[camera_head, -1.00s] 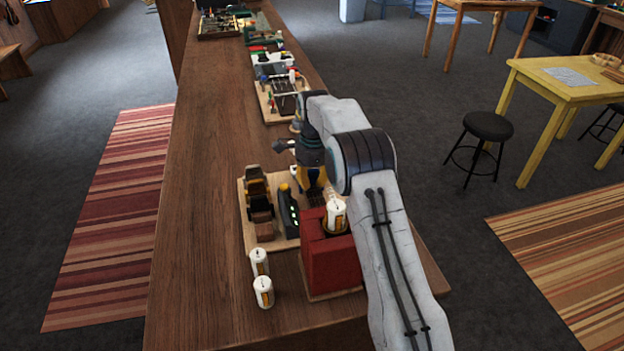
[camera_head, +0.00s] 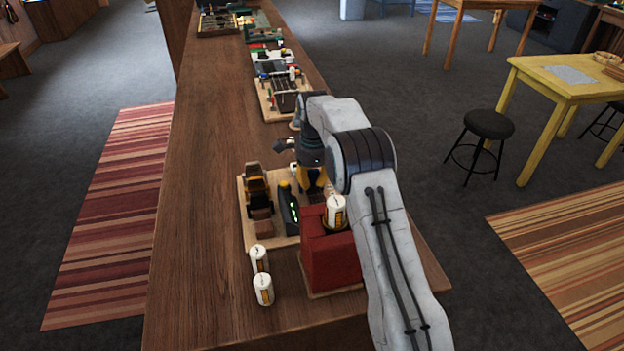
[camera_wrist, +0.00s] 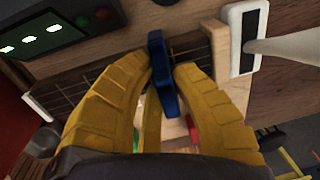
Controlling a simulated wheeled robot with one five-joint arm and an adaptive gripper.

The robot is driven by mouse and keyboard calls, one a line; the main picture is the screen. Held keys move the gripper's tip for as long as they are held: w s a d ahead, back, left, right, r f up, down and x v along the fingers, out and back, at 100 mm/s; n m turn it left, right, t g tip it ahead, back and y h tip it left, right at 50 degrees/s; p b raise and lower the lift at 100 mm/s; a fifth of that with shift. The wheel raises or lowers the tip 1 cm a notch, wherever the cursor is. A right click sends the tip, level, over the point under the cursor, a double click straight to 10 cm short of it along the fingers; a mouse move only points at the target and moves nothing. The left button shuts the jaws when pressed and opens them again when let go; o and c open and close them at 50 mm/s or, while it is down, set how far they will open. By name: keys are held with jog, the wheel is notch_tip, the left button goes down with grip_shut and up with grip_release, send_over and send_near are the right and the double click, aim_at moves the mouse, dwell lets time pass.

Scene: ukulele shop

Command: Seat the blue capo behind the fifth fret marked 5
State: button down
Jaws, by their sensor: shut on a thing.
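In the wrist view my gripper (camera_wrist: 158,80) has its yellow fingers on both sides of the blue capo (camera_wrist: 162,72) and is shut on it. The capo stands across the dark fretboard (camera_wrist: 75,95) of a wooden neck. I cannot tell whether it touches the strings. A white bar (camera_wrist: 36,107) crosses the neck's left end. No fret number is readable, and my fingers hide part of the neck. In the head view my gripper (camera_head: 313,180) points down over the wooden board (camera_head: 250,228); the capo is hidden there.
A dark device with green lights (camera_wrist: 35,38) stands close to the neck; it also shows in the head view (camera_head: 289,208). A white frame with a dark inset (camera_wrist: 243,40) is at right. A red block (camera_head: 330,260) and white canisters (camera_head: 262,288) stand nearer. The counter's left side is clear.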

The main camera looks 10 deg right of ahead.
jog(key=c, duration=1.5)
grip_release()
jog(key=shift+r, duration=0.1)
jog(key=shift+s+r+p, duration=0.15)
jog(key=shift+r+p, duration=0.95)
jog(key=shift+r, duration=0.7)
jog(key=shift+s+r+p, duration=0.2)
jog(key=shift+r+p, duration=0.9)
jog(key=shift+r, duration=0.65)
jog(key=shift+s+r+p, duration=0.15)
jog(key=shift+r+p, duration=0.95)
jog(key=shift+r, duration=0.7)
